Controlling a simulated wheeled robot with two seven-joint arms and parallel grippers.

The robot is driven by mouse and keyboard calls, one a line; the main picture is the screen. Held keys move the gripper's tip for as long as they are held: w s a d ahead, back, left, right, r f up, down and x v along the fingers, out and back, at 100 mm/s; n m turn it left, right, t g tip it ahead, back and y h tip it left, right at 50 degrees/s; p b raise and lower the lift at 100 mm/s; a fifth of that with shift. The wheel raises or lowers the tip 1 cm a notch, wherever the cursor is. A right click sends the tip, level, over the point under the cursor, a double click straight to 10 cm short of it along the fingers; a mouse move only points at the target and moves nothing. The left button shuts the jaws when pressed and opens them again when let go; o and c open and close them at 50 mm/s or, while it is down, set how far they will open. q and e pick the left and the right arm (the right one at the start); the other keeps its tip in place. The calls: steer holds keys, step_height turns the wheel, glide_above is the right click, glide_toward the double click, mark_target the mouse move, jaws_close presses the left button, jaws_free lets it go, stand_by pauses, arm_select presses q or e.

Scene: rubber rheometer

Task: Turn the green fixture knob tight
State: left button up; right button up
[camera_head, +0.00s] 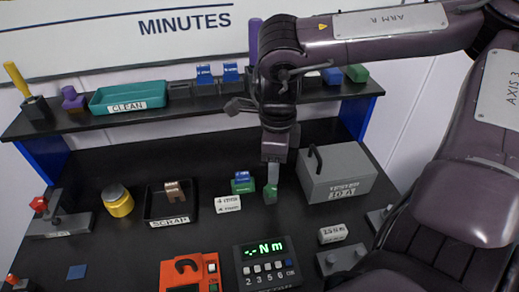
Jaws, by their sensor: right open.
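My right arm comes in from the upper right, and its right gripper (272,178) points down over the middle of the black bench. Its jaws are open, seen nearly edge-on. A small green piece (270,194), which looks like the green fixture knob, shows right at the fingertips. I cannot tell whether the fingers touch it or stand around it, and part of it is hidden. A green block with a blue top (243,183) stands just left of it, behind a white label (228,204). My left gripper is not in view.
A grey tester box (335,180) with a dark handle stands close to the right of my gripper. The torque display (265,262) is in front. A black scrap tray (153,206) and yellow jar (118,204) are left. A shelf with a teal tray (128,97) runs behind.

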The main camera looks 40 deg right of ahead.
mark_target(270, 188)
steer(key=shift+w+a+f, duration=0.1)
steer(key=shift+w+f, duration=0.2)
steer(key=shift+f, duration=0.2)
step_height(270, 188, down, 6)
steer(key=shift+f+p, duration=0.15)
steer(key=shift+p, duration=0.65)
steer(key=shift+w+f, duration=0.15)
steer(key=shift+f, duration=0.4)
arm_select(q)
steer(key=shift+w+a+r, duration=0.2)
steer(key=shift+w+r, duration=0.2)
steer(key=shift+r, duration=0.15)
arm_select(e)
steer(key=shift+c, duration=0.9)
steer(key=c, duration=0.8)
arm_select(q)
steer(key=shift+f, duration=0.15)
